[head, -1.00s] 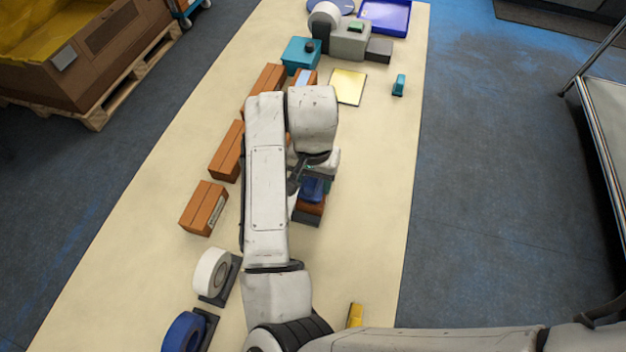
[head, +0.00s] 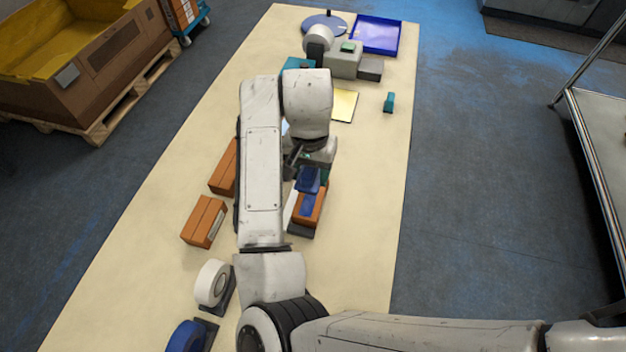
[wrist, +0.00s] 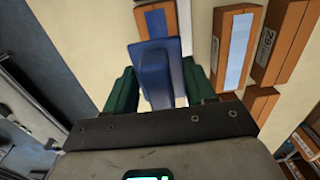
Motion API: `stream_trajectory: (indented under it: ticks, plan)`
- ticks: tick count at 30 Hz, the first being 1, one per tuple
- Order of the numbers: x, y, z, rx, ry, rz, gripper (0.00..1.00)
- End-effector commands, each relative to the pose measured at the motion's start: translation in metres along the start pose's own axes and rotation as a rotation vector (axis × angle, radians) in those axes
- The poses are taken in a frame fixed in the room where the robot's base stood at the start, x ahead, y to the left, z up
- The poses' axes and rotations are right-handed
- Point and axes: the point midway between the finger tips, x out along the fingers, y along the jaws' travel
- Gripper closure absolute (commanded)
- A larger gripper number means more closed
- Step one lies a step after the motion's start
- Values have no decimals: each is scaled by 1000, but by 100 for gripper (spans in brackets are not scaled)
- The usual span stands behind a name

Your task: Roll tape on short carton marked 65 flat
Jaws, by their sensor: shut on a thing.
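My gripper (head: 308,172) is shut on a blue tool (wrist: 156,72), which stands between the green fingertips in the wrist view. The tool also shows in the head view (head: 308,181). It is over the far part of an orange-brown carton (head: 319,206) with a blue strip on its top. In the wrist view that carton (wrist: 170,20) shows just beyond the tool. Whether the tool touches the carton is hidden. I cannot read a 65 on it.
Other brown cartons (head: 204,221) line the left of the cream table (head: 365,210). In the wrist view a labelled carton (wrist: 217,45) with a pale strip lies right of the tool. White (head: 212,283) and blue (head: 186,336) rolls are near left.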

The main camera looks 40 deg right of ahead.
Motion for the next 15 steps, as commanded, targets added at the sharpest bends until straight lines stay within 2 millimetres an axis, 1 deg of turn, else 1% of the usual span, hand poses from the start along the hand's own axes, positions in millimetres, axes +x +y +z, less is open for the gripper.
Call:
stream_trajectory:
  ticks: [3,6,15]
  plan:
    - [-11,-5,-2,-1,0,-2,91]
    - [-17,-7,-3,-2,0,-1,91]
    - [-20,-8,-3,-3,0,0,91]
